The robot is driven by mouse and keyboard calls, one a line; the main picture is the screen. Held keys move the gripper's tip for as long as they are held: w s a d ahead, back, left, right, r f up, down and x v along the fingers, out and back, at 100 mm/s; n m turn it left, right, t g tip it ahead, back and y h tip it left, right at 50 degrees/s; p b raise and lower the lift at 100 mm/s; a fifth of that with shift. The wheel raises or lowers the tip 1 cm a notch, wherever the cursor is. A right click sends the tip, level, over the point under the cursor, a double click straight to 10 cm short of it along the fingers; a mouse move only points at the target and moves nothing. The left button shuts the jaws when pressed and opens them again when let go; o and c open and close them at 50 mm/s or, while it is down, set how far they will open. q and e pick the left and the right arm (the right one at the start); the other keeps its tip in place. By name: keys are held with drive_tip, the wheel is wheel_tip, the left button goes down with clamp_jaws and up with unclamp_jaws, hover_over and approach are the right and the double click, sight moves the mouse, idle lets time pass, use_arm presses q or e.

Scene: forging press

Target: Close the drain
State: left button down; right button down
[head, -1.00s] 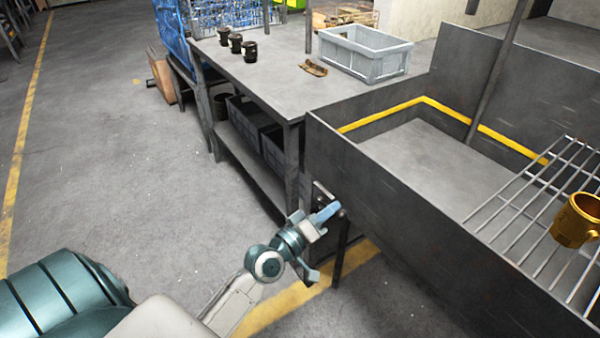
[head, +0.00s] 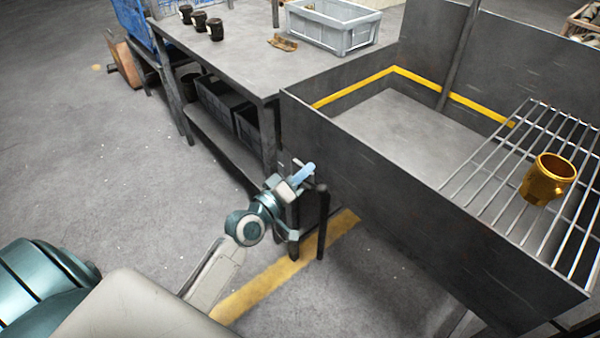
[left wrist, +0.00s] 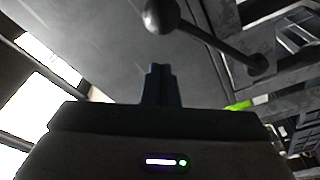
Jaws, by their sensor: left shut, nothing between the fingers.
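A metal lever (left wrist: 210,38) with a ball knob (left wrist: 161,15) shows in the left wrist view, slanting from the knob down to a round joint at the right. It is beside a grey metal tank (head: 400,185); I take it to be the drain handle. My left gripper (head: 306,173) is near the tank's near left end, by a dark upright bar (head: 322,222). Its fingers (left wrist: 160,82) are shut and empty, below the knob in the wrist view; I see no clear contact. The drain opening is not visible. My right gripper is not in view.
A wire rack (head: 490,185) lies across the tank's right part with a golden mug (head: 545,182) on it. A workbench (head: 240,60) behind holds several dark cups and a grey crate (head: 345,40). The floor at the left is open.

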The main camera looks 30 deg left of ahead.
use_arm(q)
drive_tip(key=r+v, duration=0.1)
drive_tip(key=v, duration=0.9)
drive_tip(key=shift+f+b, duration=0.35)
drive_tip(key=shift+b, duration=0.1)
drive_tip(key=shift+a, duration=0.1)
